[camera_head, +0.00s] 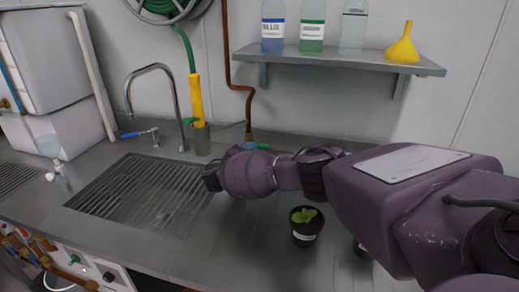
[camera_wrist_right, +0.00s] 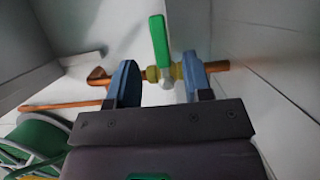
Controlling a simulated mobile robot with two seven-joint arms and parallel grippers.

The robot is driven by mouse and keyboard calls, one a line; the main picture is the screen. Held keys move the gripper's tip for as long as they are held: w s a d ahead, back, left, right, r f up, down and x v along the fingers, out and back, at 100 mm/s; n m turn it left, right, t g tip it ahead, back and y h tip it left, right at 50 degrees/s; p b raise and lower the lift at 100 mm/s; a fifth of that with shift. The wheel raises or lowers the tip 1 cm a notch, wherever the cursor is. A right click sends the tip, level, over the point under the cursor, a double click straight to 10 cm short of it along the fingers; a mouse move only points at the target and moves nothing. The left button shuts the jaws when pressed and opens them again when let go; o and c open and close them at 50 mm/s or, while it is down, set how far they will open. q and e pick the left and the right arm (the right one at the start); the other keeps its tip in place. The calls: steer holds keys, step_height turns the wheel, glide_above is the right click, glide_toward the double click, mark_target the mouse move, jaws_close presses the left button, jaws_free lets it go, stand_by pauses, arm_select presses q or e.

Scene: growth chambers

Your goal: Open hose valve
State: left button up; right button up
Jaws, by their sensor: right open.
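The hose valve has a green lever handle (camera_wrist_right: 158,38) on a brass body (camera_wrist_right: 152,73), set in a copper pipe by the wall. In the right wrist view the lever stands roughly upright in the picture. The green handle also shows in the head view (camera_head: 262,146), just past my right wrist. My right gripper (camera_wrist_right: 161,80) is open, its two blue-grey fingers on either side of the valve. I cannot tell whether either finger touches it. My left gripper is not in view.
A green hose with a yellow nozzle (camera_head: 196,100) hangs beside a tall faucet (camera_head: 172,88). A sink grate (camera_head: 135,190) lies left. A potted seedling (camera_head: 305,226) stands close below my right arm. A shelf (camera_head: 330,64) with bottles and a yellow funnel (camera_head: 403,47) is above.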

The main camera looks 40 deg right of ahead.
mark_target(260, 147)
steer(key=shift+b+x, duration=0.45)
steer(key=shift+x, duration=2.2)
jaws_close()
